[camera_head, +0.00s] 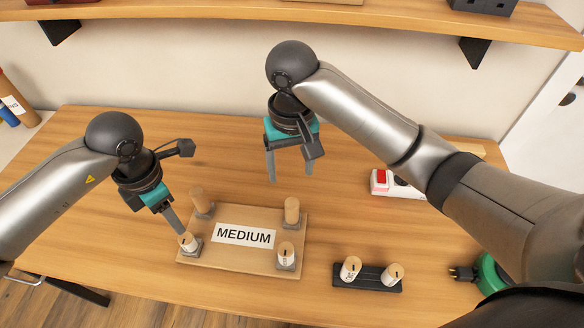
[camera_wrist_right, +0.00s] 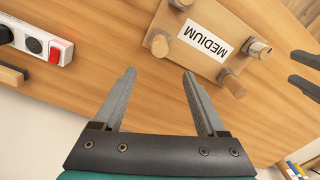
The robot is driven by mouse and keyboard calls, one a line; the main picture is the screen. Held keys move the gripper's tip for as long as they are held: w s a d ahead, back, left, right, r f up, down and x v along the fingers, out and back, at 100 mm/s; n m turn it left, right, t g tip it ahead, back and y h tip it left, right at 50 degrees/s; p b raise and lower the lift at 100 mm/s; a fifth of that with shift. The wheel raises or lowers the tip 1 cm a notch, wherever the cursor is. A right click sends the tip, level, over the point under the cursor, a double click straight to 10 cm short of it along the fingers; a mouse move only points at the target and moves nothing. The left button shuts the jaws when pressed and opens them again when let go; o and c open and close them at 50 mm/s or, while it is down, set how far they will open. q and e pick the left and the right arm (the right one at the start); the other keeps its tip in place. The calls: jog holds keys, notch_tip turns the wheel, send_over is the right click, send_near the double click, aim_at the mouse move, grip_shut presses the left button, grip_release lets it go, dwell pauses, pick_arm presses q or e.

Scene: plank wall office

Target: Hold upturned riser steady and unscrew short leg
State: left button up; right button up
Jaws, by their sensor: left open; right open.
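The upturned riser (camera_head: 245,262) lies on the table with a "MEDIUM" label (camera_head: 244,235) and stubby round legs pointing up at its corners. The front left leg (camera_head: 188,242) and front right leg (camera_head: 286,254) carry pale labels; the back left leg (camera_head: 202,201) and back right leg (camera_head: 291,210) look plain. I cannot tell surely which is short. My left gripper (camera_head: 178,226) is open at the front left leg; contact is unclear. My right gripper (camera_head: 290,177) is open and empty above the table, behind the riser. The riser also shows in the right wrist view (camera_wrist_right: 205,62).
A black holder (camera_head: 367,283) with two labelled wooden legs (camera_head: 350,269) stands right of the riser. A power strip with a red switch (camera_head: 381,180) lies behind, under my right arm. A green object with a black plug (camera_head: 487,273) is at the right. A shelf (camera_head: 200,12) overhangs the back.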

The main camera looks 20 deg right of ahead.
aim_at(292, 209)
jog(key=f, duration=1.5)
jog(key=shift+s, duration=0.2)
jog(key=shift+c, duration=0.3)
grip_shut()
dwell(0.5)
